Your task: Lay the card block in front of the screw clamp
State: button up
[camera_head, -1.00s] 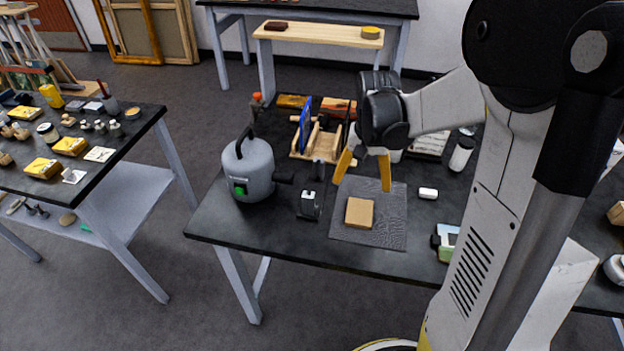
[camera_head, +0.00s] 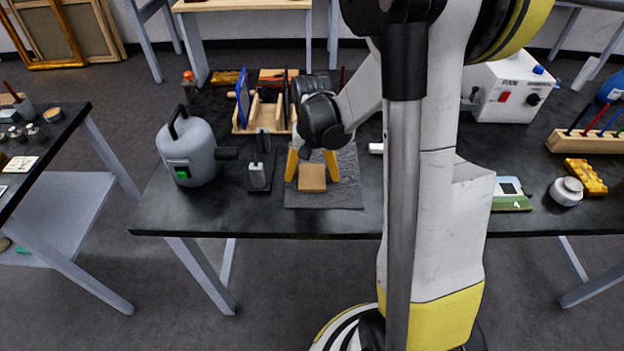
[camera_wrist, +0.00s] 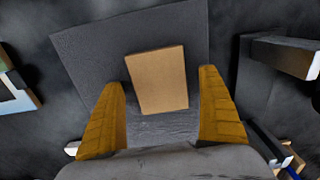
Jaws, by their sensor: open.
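The card block (camera_head: 312,178) is a flat tan block lying on a dark grey mat (camera_head: 345,196) near the table's front edge. It also shows in the wrist view (camera_wrist: 157,80), a little askew between the finger lines. My gripper (camera_head: 311,165) is open, its two yellow fingers spread just above and behind the block, one toward each side. I cannot tell whether they touch the mat. What seems to be the screw clamp (camera_head: 258,176), a small grey and black piece, stands left of the mat; part of it shows in the wrist view (camera_wrist: 283,56).
A grey canister (camera_head: 189,155) with a green switch stands left of the clamp. A wooden rack (camera_head: 262,118) stands behind. A small white block (camera_head: 376,148) lies right of the mat. A thin strip of bare table runs in front of the clamp and mat.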

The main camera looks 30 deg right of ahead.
jog(key=c, duration=1.4)
jog(key=shift+r, duration=0.1)
